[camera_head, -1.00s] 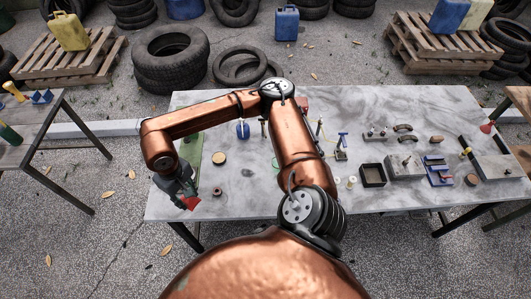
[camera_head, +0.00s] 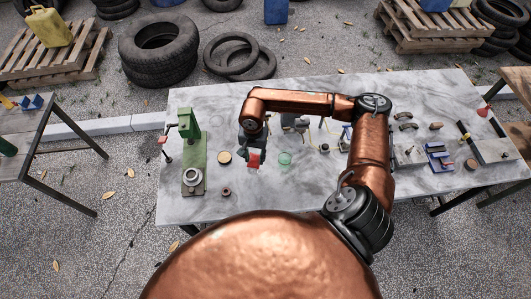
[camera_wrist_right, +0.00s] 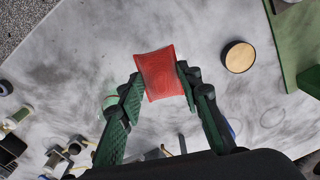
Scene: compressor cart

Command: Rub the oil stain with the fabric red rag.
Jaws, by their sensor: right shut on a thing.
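The red fabric rag (camera_head: 255,157) hangs from my right gripper (camera_head: 253,149) over the left half of the marbled grey table (camera_head: 330,201). In the right wrist view the rag (camera_wrist_right: 161,74) sits between the two green fingers of the gripper (camera_wrist_right: 159,77), which are shut on it. Its far part sticks out past the fingertips. I cannot tell whether the rag touches the tabletop. Dark grey smudges mark the table, and I cannot pick out the oil stain among them; the rag and gripper may hide it. My left gripper is not in view.
A green press (camera_head: 193,155) and a round wooden disc (camera_head: 224,157) stand left of the rag. A small brown ring (camera_head: 226,191) lies nearer the front edge. A translucent green dish (camera_head: 285,158) is close on the right. Metal blocks and tools fill the table's right side.

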